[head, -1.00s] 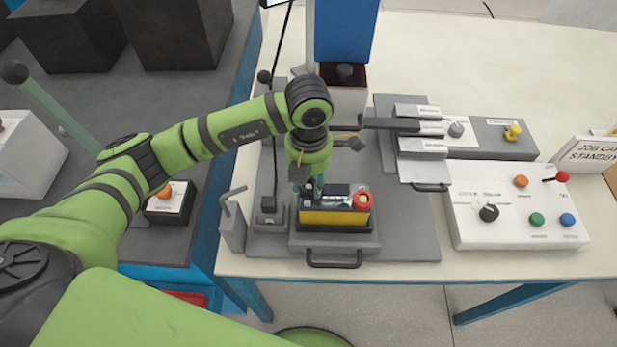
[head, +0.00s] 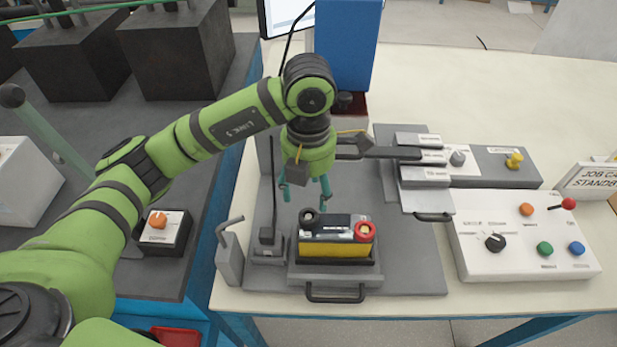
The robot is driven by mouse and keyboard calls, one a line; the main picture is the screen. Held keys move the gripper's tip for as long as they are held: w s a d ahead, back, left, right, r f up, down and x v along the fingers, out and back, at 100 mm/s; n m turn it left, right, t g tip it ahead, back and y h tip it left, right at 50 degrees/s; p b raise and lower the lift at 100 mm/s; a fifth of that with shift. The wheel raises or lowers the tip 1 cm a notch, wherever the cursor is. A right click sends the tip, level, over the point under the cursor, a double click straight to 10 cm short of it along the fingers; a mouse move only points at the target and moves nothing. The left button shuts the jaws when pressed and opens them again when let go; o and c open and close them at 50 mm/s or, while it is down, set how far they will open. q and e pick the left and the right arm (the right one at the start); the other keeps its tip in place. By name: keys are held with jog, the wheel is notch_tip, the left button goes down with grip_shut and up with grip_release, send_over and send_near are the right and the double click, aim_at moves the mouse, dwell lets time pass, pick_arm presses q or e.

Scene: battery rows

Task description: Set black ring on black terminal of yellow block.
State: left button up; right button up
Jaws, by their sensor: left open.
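The yellow block (head: 335,250) has a black top and sits in a grey holder with a handle at the front of the fixture plate. A black ring (head: 308,217) sits at the block's left end, at the black terminal; the ring hides most of the terminal. A red ring (head: 364,231) is at the right end. My left gripper (head: 305,194) is above and slightly behind the block's left end, its teal fingers apart and empty, clear of the ring. My right gripper is not in view.
A blue press column (head: 347,45) stands behind the gripper. Stacked grey labelled plates (head: 421,155) lie to the right. A white control box (head: 520,235) with knobs is farther right. A grey bracket (head: 229,255) stands left of the holder.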

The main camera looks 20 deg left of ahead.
pick_arm(q)
notch_tip(320, 180, up, 5)
jog(key=shift+f, duration=0.2)
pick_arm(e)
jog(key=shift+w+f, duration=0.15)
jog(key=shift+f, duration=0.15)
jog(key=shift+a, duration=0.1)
